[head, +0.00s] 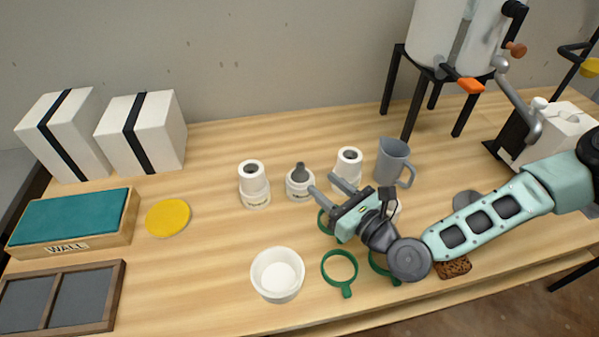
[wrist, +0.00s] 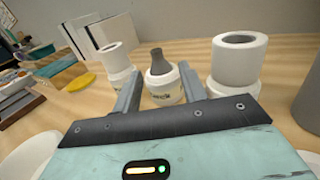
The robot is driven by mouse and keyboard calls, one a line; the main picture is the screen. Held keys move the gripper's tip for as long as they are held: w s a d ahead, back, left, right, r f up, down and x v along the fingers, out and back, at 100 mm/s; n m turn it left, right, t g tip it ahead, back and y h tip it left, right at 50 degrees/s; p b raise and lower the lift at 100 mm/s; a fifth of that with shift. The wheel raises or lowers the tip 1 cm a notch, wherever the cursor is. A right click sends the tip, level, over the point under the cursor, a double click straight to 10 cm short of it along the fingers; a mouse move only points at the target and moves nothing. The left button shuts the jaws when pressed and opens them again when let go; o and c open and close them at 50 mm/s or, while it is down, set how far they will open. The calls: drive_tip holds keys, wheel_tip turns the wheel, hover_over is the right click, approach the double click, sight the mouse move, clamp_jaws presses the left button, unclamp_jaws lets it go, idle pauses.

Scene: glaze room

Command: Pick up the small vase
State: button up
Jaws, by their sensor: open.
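The small vase (head: 300,173) is dark grey with a narrow neck. It stands upright in a low white round holder (head: 299,190) with a label, in the middle of a row of three. In the wrist view the vase (wrist: 160,62) shows straight ahead, its lower part hidden by the holder (wrist: 162,90). My gripper (head: 323,184) is open and empty, its fingers pointing at the holder from the right in the head view. In the wrist view the fingertips (wrist: 159,76) frame the vase from either side, short of it. I see no contact.
White cylinders stand in matching holders to the left (head: 253,178) and right (head: 348,162) of the vase. A grey mug (head: 392,160) stands behind my arm. A white bowl (head: 278,291) and green rings (head: 340,266) lie nearer the front. Clear wood lies left of the row.

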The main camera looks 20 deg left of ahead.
sight(303, 170)
drive_tip(key=x, duration=0.3)
drive_tip(key=shift+a, duration=0.1)
drive_tip(key=p+x, duration=0.2)
drive_tip(key=x, duration=0.2)
drive_tip(key=shift+a+r, duration=0.1)
drive_tip(key=shift+a, duration=0.3)
drive_tip(key=shift+w+a+p, duration=0.2)
drive_tip(key=shift+a+p, duration=0.05)
drive_tip(key=shift+p, duration=0.05)
drive_tip(key=shift+c, duration=0.3)
drive_tip(key=c, duration=0.8)
